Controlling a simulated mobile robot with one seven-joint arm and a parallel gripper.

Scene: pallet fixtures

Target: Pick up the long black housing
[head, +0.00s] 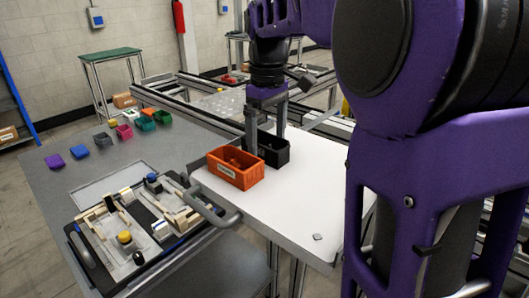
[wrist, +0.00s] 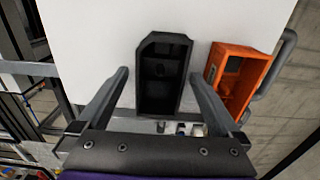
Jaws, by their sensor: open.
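The long black housing (head: 274,153) is an open-topped black box standing on the white tabletop, right beside the orange bin in the head view. In the wrist view the black housing (wrist: 163,75) lies lengthwise up the picture, between the two fingers. My gripper (head: 266,146) points down at the housing in the head view, with a finger partly hiding it. In the wrist view my gripper (wrist: 159,75) is open, one finger to each side of the housing, with a gap showing on both sides. I cannot tell how far down the fingertips reach.
An orange bin (head: 236,169) stands close beside the housing; it also shows in the wrist view (wrist: 236,78), near the right finger. A tray of fixtures (head: 88,243) sits on the grey table (head: 60,205). Several small coloured bins stand farther back.

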